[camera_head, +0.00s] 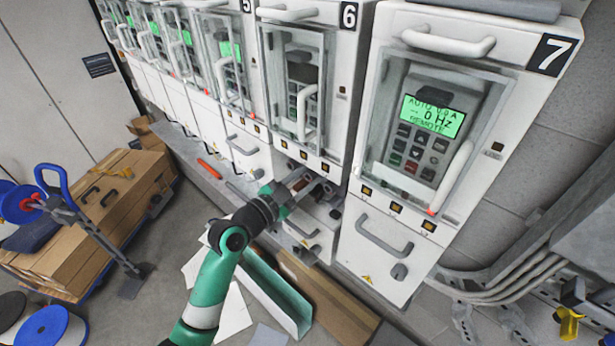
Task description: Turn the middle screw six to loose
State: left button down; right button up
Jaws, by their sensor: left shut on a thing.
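The drive cabinet numbered 6 (348,40) stands in the row, left of cabinet 7, with its clear door shut and its display dark. Below that door is a dark open bay (328,192) with small parts inside. My left gripper (301,183) reaches into the front of this bay from the lower left. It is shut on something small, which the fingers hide. The middle screw cannot be made out; the gripper covers that area. My right gripper is not in view.
Cabinet 7 (395,160) is right of the bay, with a lit green display (432,115) and a handle below. A green-white channel (275,290) and boards lie on the floor. Cartons (110,215) and a blue-handled cart stand left. Grey conduits run lower right.

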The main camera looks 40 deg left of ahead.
pick_arm(q)
jog(key=n, duration=0.5)
jog(key=shift+r, duration=0.1)
jog(key=n+p, duration=0.1)
jog(key=n, duration=0.3)
jog(key=shift+a+n+p, duration=0.1)
jog(key=shift+n+p, duration=0.2)
jog(key=shift+p, duration=0.05)
jog(key=n+p, duration=0.2)
jog(key=n, duration=0.3)
jog(key=shift+n, duration=0.3)
jog(key=n+p, duration=0.2)
jog(key=n, duration=0.3)
jog(key=c, duration=0.5)
grip_release()
jog(key=shift+s, duration=0.15)
